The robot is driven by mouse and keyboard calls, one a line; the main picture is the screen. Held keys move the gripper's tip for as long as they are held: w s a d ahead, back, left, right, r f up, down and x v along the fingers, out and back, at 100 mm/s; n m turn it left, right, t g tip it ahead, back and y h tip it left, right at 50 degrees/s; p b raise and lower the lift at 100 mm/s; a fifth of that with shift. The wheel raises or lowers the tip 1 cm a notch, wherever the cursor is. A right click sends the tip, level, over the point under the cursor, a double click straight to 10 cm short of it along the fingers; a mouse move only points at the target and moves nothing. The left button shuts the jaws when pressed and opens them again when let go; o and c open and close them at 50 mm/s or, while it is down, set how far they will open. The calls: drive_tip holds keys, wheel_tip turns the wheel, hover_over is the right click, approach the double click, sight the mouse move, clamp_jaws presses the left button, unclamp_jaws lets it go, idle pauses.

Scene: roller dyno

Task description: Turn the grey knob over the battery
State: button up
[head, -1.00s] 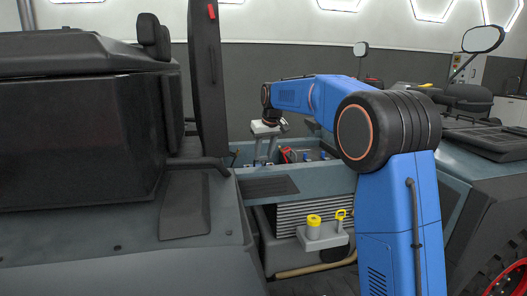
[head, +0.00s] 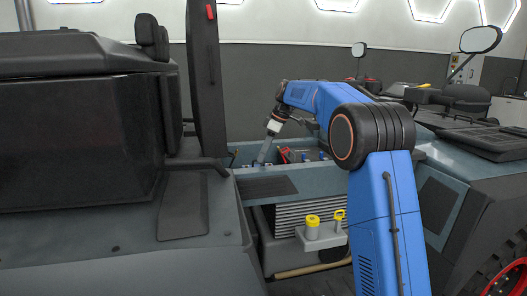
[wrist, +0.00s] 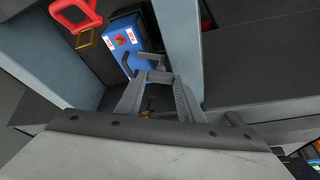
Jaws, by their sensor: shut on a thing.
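My gripper (head: 263,157) reaches down into the open bay of the vehicle, its fingers pointing down and tilted. In the wrist view the fingers (wrist: 154,78) come together on a small grey knob (wrist: 152,60) with a bent, lever-like shape. The fingertips hide part of it. A blue box with white labels and a red-orange button (wrist: 123,40), apparently the battery, lies just beyond the knob in that view. In the head view the knob is too small and covered to make out.
A red handle (wrist: 76,14) stands left of the blue box in the wrist view. Bay walls (wrist: 180,48) rise close beside the fingers. In the head view, a yellow cap (head: 312,221) and yellow-handled dipstick (head: 339,215) sit lower, before the grille. A tall dark panel (head: 207,80) stands left.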

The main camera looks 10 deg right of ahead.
drive_tip(key=n+g, duration=0.1)
drive_tip(key=n, duration=0.3)
drive_tip(key=shift+w+d+n+g, duration=0.1)
drive_tip(key=shift+w+n+g, duration=0.1)
drive_tip(key=shift+n+g, duration=0.15)
idle(0.4)
drive_tip(key=o, duration=1.1)
drive_tip(key=shift+c, duration=0.2)
drive_tip(key=shift+r, duration=0.1)
drive_tip(key=v, duration=1.2)
drive_tip(key=shift+w, duration=0.15)
drive_tip(key=shift+d, duration=0.15)
